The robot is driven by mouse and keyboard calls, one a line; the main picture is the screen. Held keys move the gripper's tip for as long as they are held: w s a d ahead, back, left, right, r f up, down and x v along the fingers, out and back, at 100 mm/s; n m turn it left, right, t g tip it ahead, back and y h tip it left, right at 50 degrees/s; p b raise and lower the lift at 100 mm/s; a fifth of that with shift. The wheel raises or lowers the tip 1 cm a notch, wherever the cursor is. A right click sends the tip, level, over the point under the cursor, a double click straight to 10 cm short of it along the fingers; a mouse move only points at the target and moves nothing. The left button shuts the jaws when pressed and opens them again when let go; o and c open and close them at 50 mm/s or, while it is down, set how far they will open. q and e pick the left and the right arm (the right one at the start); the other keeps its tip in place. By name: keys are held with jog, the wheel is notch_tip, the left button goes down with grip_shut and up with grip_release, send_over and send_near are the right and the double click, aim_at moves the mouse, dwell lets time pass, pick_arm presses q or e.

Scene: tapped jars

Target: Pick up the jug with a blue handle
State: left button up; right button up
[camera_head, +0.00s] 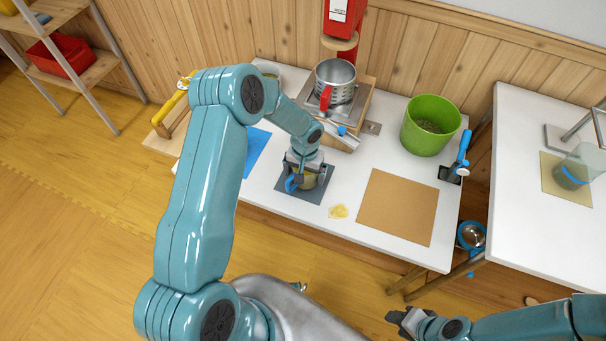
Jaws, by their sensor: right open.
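I cannot tell whether the fingers touch the jug or are closed. My right gripper (402,322) is open and empty at the bottom, low in front of the table and well away from the jug.
A metal vessel with a red handle (336,76) stands behind the jug. A green bucket (431,126) is at the back right. A brown mat (396,206) lies right of the jug, with a small yellow patch (338,211) between. A second white table (530,215) is at right.

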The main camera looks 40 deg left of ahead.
pick_arm(q)
jog(key=shift+c, duration=0.3)
jog(key=c, duration=0.9)
jog(key=shift+c, duration=0.2)
